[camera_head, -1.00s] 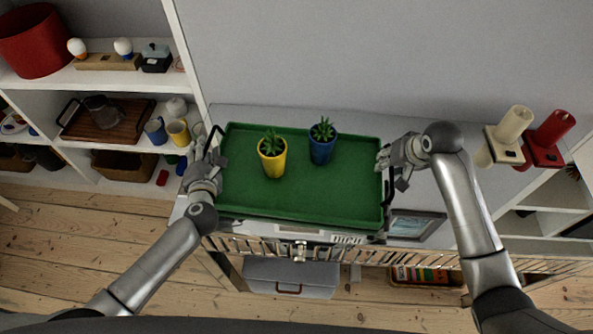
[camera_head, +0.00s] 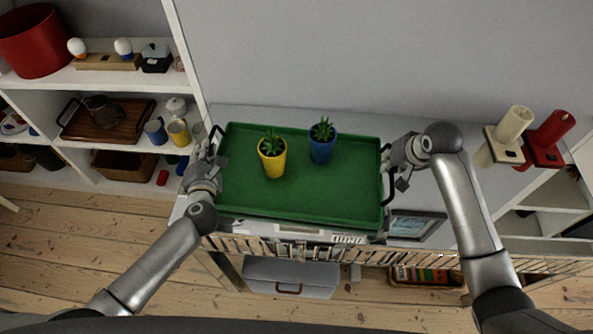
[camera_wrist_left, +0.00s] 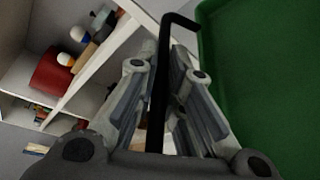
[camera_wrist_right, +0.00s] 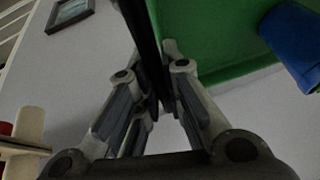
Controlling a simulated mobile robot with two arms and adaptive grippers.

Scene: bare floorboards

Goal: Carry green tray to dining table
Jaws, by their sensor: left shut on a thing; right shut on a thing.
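The green tray (camera_head: 300,196) is in front of me in the head view, with black handles at its left and right ends. A yellow pot with a succulent (camera_head: 272,160) and a blue pot with a succulent (camera_head: 322,148) stand upright on it. My left gripper (camera_head: 210,160) is at the left handle; in the left wrist view the black handle (camera_wrist_left: 159,90) runs between its fingers. My right gripper (camera_head: 388,160) is at the right handle; in the right wrist view the dark handle (camera_wrist_right: 150,45) passes between its fingers. Both are shut on the handles.
A white shelf unit (camera_head: 190,60) with cups, a wooden tray (camera_head: 128,128) and a red pot (camera_head: 36,42) stands at left. Cream (camera_head: 512,125) and red (camera_head: 553,130) candle-like items are at right. A low cabinet top (camera_head: 410,195) lies beneath the tray. Floorboards (camera_head: 60,240) show at left.

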